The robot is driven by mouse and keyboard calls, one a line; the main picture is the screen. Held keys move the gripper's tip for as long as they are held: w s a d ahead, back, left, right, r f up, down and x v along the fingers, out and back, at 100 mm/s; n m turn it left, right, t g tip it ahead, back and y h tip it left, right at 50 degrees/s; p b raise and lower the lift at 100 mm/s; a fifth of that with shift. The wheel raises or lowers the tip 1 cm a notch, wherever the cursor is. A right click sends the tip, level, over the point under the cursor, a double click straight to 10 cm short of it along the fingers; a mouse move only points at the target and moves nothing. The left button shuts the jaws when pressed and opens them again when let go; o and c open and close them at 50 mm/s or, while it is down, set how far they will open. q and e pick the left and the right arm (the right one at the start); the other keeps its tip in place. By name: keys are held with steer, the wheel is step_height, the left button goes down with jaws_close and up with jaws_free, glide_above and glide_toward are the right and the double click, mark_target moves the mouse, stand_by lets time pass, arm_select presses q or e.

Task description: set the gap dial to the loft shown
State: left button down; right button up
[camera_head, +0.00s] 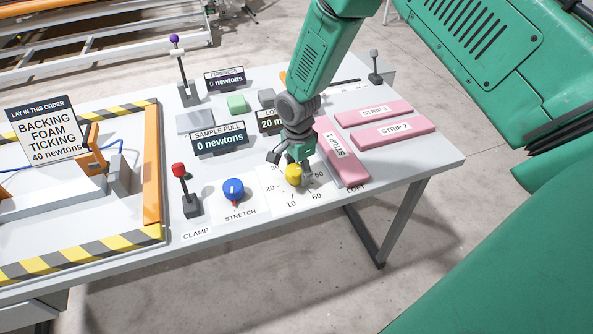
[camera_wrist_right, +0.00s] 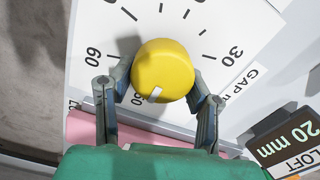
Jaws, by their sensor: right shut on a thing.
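The gap dial is a round yellow knob (camera_head: 293,174) on a white numbered plate (camera_wrist_right: 205,18) near the table's front edge. My right gripper (camera_head: 292,165) reaches down onto it from above. In the wrist view the fingers (camera_wrist_right: 160,88) are shut on either side of the yellow knob (camera_wrist_right: 165,66). Its white pointer mark faces down and slightly left, near a partly covered number that looks like 50. The loft display reads 20 mm in the wrist view (camera_wrist_right: 292,138); the arm partly covers it in the head view (camera_head: 268,122). My left gripper is not in view.
A blue stretch knob (camera_head: 233,189) and a red-topped clamp lever (camera_head: 180,180) stand left of the dial. Pink strips (camera_head: 392,133) lie to its right, one close by. The sample pull display (camera_head: 220,140) reads 0 newtons. A striped frame (camera_head: 158,150) fills the left side.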

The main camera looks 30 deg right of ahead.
steer(key=shift+a, duration=0.3)
